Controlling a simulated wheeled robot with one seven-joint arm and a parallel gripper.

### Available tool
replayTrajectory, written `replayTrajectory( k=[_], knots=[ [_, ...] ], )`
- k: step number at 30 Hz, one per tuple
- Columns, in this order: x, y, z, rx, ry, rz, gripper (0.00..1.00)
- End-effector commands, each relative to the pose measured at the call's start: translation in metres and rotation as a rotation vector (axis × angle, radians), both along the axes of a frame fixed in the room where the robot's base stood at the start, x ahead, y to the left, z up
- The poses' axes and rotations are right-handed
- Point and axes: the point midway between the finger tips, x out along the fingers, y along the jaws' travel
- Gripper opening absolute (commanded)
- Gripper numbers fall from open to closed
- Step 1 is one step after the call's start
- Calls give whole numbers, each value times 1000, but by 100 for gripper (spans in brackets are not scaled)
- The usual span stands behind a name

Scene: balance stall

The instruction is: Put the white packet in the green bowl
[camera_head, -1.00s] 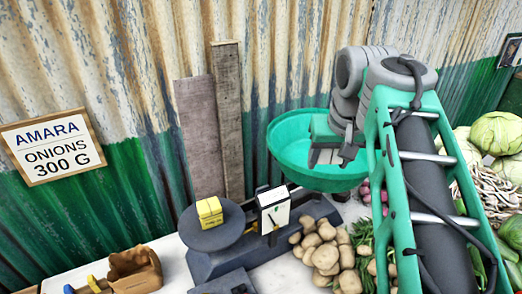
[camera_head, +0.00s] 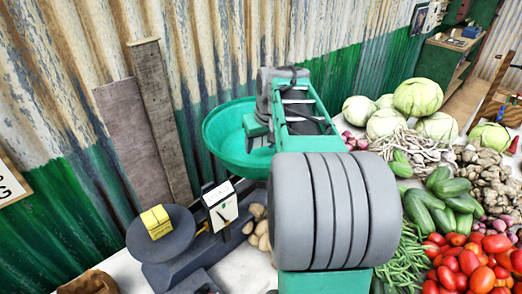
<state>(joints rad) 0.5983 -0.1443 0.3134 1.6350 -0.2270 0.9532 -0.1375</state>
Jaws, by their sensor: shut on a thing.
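The green bowl (camera_head: 226,151) is the wide pan at the back of the scale, against the corrugated wall. My gripper (camera_head: 254,143) is over the bowl's inside, at its right part, with the arm reaching in from the front right. Its fingers are mostly hidden behind my own arm. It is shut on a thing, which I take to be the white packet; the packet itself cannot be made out. I see no packet lying in the visible part of the bowl.
A yellow weight (camera_head: 156,222) sits on the scale's dark round plate (camera_head: 175,247), beside a white dial (camera_head: 221,206). Potatoes (camera_head: 258,232) lie below the bowl. Cabbages (camera_head: 417,97), cucumbers (camera_head: 440,203) and tomatoes (camera_head: 474,264) crowd the right. Two boards (camera_head: 158,115) lean on the wall.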

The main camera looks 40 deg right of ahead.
Motion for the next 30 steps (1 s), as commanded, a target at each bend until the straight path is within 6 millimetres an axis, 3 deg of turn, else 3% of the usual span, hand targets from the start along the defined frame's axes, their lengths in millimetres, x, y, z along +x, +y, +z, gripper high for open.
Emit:
replayTrajectory(
  k=[6, 27, 28, 30],
  knots=[
    [1, -2, -31, 1, 1, -2, 3],
    [0, -2, -46, 2, 3, -3, 3],
    [0, -2, -47, 3, 4, -2, 56],
    [-1, -2, -48, 4, 6, -3, 62]
  ],
)
